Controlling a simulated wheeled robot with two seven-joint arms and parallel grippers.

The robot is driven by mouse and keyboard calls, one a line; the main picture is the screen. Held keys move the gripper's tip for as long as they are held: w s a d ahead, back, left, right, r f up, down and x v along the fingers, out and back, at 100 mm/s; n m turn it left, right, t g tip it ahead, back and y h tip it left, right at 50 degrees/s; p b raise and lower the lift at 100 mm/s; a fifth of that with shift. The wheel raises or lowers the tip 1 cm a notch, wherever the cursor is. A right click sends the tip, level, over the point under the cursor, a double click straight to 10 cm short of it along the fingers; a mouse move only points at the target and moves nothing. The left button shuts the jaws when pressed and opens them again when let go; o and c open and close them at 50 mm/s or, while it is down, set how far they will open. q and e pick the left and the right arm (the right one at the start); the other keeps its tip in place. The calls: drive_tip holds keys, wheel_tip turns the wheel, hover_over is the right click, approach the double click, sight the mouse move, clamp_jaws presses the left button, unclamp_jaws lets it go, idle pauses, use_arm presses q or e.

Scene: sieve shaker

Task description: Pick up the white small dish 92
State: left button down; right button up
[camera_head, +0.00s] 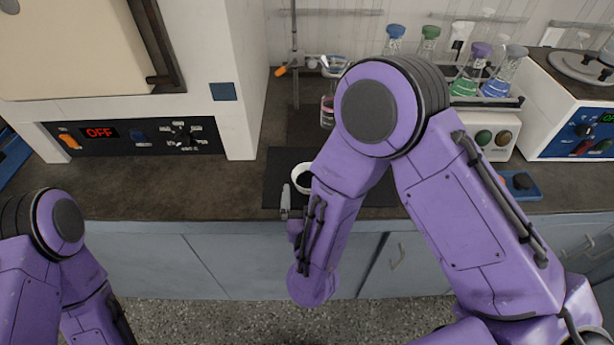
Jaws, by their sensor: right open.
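The white small dish (296,171) sits on the black mat (285,158) on the dark counter, near its front edge. Its inside looks dark, and my right forearm hides part of its right side. My right gripper (289,194) is at the front left of the dish, low by the counter edge. It is open, with one grey finger showing and the rest hidden by my arm. I cannot tell whether a finger touches the dish. My left arm shows at the lower left, but its gripper is out of view.
A white oven-like device (243,100) reading OFF stands on the left. A stand with a clamp (295,60) and a pink-filled vessel (327,112) are behind the mat. Stoppered flasks (468,84) and another device (570,130) stand right. The counter front left of the mat is clear.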

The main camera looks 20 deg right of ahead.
sight(309, 164)
drive_tip(key=shift+w+d, duration=0.3)
drive_tip(key=shift+w, duration=0.1)
drive_tip(key=p+x, duration=0.1)
drive_tip(key=x, duration=0.3)
drive_tip(key=shift+w+a+r, duration=0.1)
drive_tip(key=shift+w, duration=0.55)
drive_tip(key=c, duration=0.8)
